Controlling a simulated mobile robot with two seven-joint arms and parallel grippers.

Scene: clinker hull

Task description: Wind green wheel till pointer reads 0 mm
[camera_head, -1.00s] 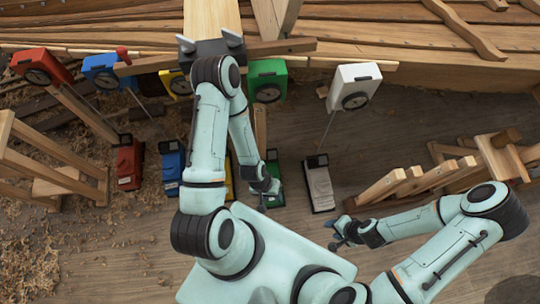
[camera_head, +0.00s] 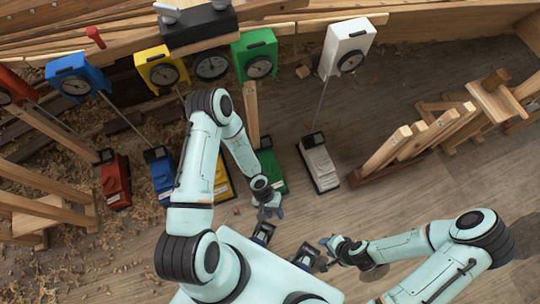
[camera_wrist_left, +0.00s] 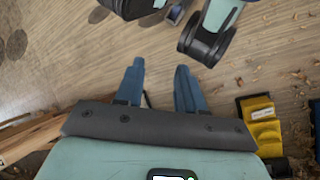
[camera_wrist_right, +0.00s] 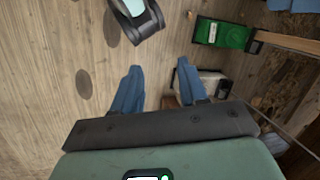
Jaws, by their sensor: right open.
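The green dial box (camera_head: 254,52) stands on a wooden post at the hull edge, its round face towards me. Its pointer is too small to read. The green base unit (camera_head: 271,170) sits on the floor below, partly behind my left arm; it also shows in the right wrist view (camera_wrist_right: 223,34). I cannot make out a green wheel. My left gripper (camera_head: 268,211) is open and empty, in front of the green unit and apart from it. My right gripper (camera_head: 328,246) is open and empty, further to the right and nearer my base.
The white unit (camera_head: 318,163) stands right of the green one, its rod rising to the white dial box (camera_head: 347,47). A yellow unit (camera_head: 222,184), a blue unit (camera_head: 160,175) and a red unit (camera_head: 115,180) stand to the left. Wooden racks (camera_head: 415,145) stand right. Floor ahead of the white unit is clear.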

